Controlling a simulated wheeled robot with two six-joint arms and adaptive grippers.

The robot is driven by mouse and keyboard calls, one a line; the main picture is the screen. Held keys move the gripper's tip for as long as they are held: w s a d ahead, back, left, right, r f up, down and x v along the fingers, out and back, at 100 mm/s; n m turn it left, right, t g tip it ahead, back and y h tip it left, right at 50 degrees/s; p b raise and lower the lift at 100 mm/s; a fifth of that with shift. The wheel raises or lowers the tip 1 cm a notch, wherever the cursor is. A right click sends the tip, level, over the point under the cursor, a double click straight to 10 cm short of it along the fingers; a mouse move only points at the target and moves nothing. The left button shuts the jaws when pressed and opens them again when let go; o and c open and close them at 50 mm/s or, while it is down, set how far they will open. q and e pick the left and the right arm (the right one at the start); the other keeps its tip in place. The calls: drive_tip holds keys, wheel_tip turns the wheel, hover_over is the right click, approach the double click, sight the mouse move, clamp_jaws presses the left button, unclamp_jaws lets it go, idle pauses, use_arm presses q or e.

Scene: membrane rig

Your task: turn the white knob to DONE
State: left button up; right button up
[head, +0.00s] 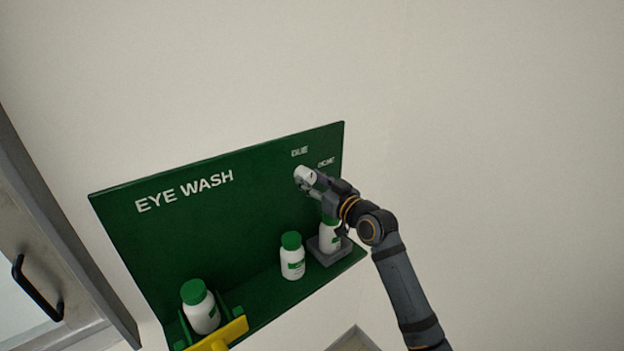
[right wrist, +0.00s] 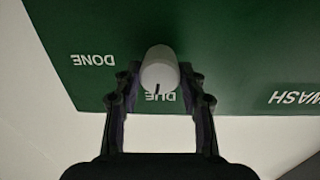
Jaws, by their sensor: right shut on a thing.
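The white knob (head: 304,172) is on the upper right of the green EYE WASH board (head: 245,220), below the words DUE and DONE. My right gripper (head: 307,182) reaches it from the lower right and is shut on it. In the right wrist view the knob (right wrist: 160,66) sits between the two fingertips. A dark line on the knob points down at the word DUE, which the knob partly covers. The word DONE (right wrist: 93,60) stands to the left in that upside-down view. My left gripper does not show.
A white bottle with a green cap (head: 292,258) stands on the board's shelf, and another bottle (head: 329,238) stands in a grey holder (head: 327,256) beneath my right arm. A third bottle (head: 202,312) stands by a yellow piece (head: 222,335). A black-handled door (head: 40,290) is at left.

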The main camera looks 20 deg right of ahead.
drive_tip(key=m, duration=0.2)
drive_tip(key=shift+r+m+p, duration=0.1)
drive_tip(key=shift+m+p, duration=0.3)
drive_tip(key=m, duration=0.8)
drive_tip(key=shift+m+g, duration=0.3)
drive_tip(key=shift+m, duration=2)
drive_tip(key=o, duration=1.2)
drive_tip(key=shift+c, duration=0.2)
